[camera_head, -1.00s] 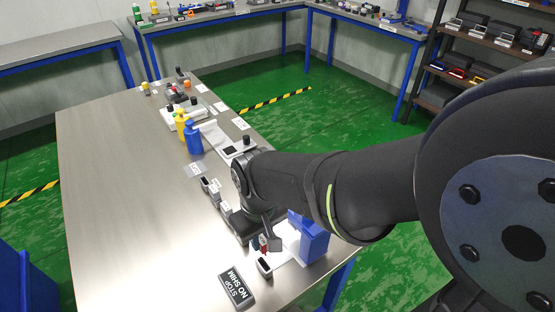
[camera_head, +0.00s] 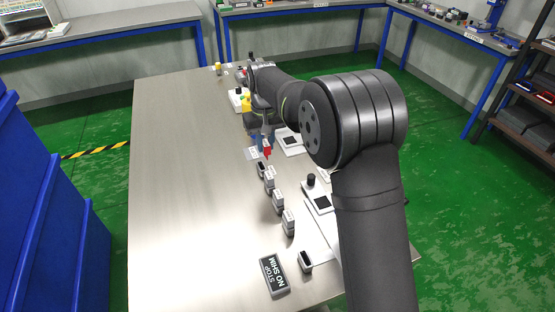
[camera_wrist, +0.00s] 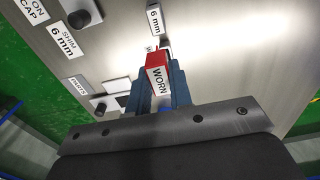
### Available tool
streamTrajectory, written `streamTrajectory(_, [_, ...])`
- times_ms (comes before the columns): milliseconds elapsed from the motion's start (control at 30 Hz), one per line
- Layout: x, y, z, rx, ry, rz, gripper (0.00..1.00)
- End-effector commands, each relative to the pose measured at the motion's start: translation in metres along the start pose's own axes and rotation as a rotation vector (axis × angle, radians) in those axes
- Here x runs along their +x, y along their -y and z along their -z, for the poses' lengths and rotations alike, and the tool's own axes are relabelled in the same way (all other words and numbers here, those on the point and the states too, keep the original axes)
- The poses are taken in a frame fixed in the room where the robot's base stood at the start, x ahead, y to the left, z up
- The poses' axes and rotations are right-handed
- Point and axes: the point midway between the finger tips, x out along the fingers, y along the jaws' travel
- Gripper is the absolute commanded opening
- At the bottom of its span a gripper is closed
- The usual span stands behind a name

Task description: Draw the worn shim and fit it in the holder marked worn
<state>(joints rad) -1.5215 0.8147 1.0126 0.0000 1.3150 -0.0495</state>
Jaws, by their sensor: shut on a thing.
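My gripper (camera_wrist: 158,88) is shut on a red shim piece (camera_wrist: 154,62) with a white label reading WORN. The red piece also shows in the head view (camera_head: 267,150), low between my jaws near the far end of a row of holders. A small dark holder (camera_head: 262,168) with an open top stands just in front of it. In the wrist view a small part of a holder shows beyond the red piece, mostly hidden by it. I cannot read a worn mark on any holder, nor tell whether the red piece touches one.
White plates with black knobs (camera_head: 318,198) stand to the right. The left of the steel table (camera_head: 180,180) is clear.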

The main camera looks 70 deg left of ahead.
Motion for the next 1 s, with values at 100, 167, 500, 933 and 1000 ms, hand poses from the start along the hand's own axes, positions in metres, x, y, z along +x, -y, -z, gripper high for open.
streamTrajectory(100, [0.005, 0.001, 0.024, 0.000, -0.001, 0.000, 0.00])
streamTrajectory(167, [0.007, 0.002, 0.032, 0.000, 0.000, 0.000, 0.00])
streamTrajectory(500, [0.010, 0.003, 0.047, 0.000, 0.000, 0.000, 0.00])
streamTrajectory(933, [0.019, 0.003, 0.047, 0.000, -0.001, 0.000, 0.00])
streamTrajectory(1000, [0.025, 0.003, 0.046, 0.000, 0.000, 0.000, 0.00])
